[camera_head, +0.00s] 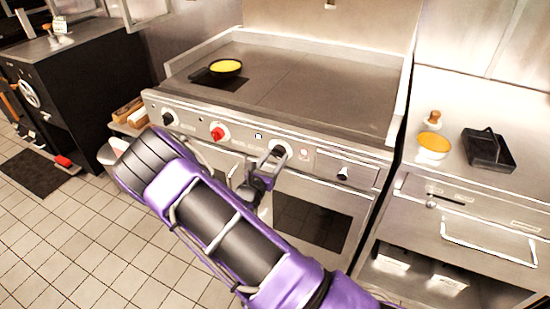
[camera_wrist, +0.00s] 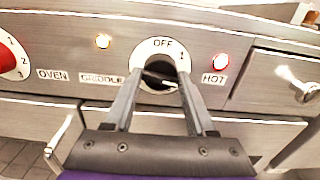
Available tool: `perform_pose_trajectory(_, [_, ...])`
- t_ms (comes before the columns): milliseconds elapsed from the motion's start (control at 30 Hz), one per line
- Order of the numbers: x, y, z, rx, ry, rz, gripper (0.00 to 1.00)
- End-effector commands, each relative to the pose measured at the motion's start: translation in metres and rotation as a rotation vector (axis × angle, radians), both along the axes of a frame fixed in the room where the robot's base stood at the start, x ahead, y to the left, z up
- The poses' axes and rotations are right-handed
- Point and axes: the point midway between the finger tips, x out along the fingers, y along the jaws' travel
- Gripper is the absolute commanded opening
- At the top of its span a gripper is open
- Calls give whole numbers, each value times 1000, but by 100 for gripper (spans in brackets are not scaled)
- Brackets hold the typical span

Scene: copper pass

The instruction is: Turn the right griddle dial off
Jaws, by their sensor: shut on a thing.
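The right griddle dial (camera_head: 282,148) is the rightmost of the dials on the stove front. In the wrist view the dial (camera_wrist: 159,75) has a dark knob on a white ring, with OFF at its top and 1 to the right of that. My gripper (camera_wrist: 160,84) is shut on the knob, one finger on each side. In the head view my gripper (camera_head: 270,163) is at the dial, partly hiding it.
A red oven dial (camera_head: 219,132) stands further left. A pan with yellow contents (camera_head: 226,67) sits on the griddle. A drawer knob (camera_wrist: 305,91) juts out at right.

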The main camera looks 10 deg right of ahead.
Motion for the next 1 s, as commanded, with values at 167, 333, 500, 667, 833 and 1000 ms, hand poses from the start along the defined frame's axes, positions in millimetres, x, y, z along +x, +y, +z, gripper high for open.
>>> perform_pose_trajectory(167, [0, 0, 1, -54, 40, 1, 0])
perform_pose_trajectory(333, [0, 0, 2, -149, 110, 1, 0])
perform_pose_trajectory(500, [-1, 0, 2, -275, 200, 1, 0])
perform_pose_trajectory(667, [-1, 0, 2, -398, 291, 2, 0])
perform_pose_trajectory(833, [-1, -1, 2, -529, 386, 1, 0])
perform_pose_trajectory(1000, [-2, -1, 2, -660, 481, 1, 0])
